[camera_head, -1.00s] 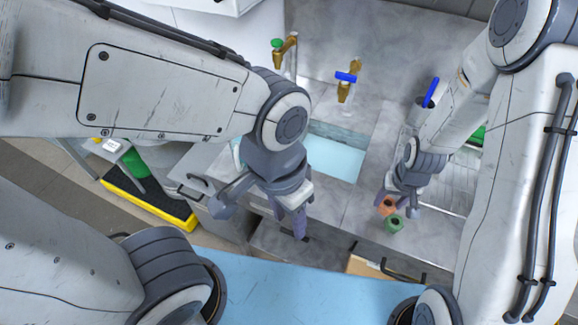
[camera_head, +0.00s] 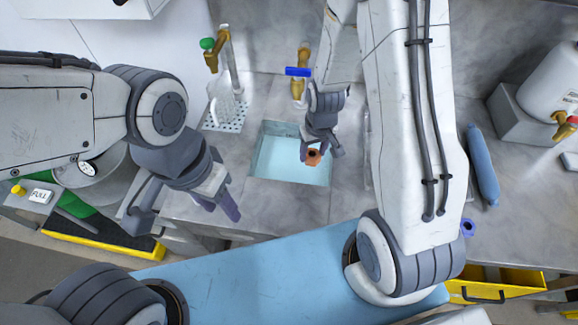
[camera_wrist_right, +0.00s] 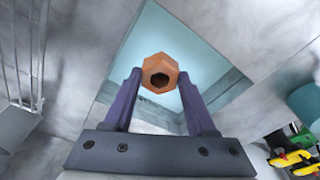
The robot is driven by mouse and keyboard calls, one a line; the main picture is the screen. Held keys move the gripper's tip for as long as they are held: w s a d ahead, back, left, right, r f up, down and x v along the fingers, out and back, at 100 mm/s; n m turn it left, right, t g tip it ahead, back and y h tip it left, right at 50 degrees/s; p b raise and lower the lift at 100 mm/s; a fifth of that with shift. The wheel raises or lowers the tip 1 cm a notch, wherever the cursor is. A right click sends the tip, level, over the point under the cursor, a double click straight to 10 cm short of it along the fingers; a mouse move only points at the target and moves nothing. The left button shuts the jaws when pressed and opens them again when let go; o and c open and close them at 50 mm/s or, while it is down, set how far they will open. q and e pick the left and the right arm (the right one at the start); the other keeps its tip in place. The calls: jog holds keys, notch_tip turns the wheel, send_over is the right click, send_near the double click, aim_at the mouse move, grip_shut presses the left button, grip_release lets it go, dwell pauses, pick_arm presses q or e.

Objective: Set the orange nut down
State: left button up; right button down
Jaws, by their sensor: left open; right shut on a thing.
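The orange nut (camera_head: 313,157) is held at the tips of my right gripper (camera_head: 312,152), over the right part of the sink basin in the head view. In the right wrist view the hexagonal orange nut (camera_wrist_right: 160,73), with its dark hole facing the camera, sits between the two purple fingers of the right gripper (camera_wrist_right: 160,80), with the light blue basin behind it. My left gripper (camera_head: 222,204) is open and empty, left of the sink near the counter's front edge.
The sink (camera_head: 285,167) has a light blue bottom. Behind it stand a blue-handled tap (camera_head: 299,75) and a green-knobbed tap (camera_head: 211,52). A blue cylinder (camera_head: 483,165) lies on the counter at right. A white container (camera_head: 548,90) stands at far right.

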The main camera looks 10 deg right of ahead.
jog(key=w+a+f+n+b, duration=0.35)
jog(key=f+n+b, duration=0.25)
jog(key=b, duration=0.4)
send_near(292, 177)
jog(key=shift+s+a+f+y+b, duration=0.2)
jog(key=shift+s+f+b, duration=0.1)
jog(key=shift+f, duration=0.15)
jog(key=shift+s+a+f+y+b, duration=0.15)
jog(key=shift+s+a+f+y, duration=0.05)
jog(key=shift+s+f, duration=0.2)
jog(key=shift+w+f+b, duration=0.1)
jog(key=shift+f+b, duration=0.45)
jog(key=shift+f, duration=1.1)
jog(key=shift+f, duration=0.1)
jog(key=shift+f+b, duration=0.1)
jog(key=shift+b, duration=0.2)
jog(key=shift+c, duration=1)
grip_release()
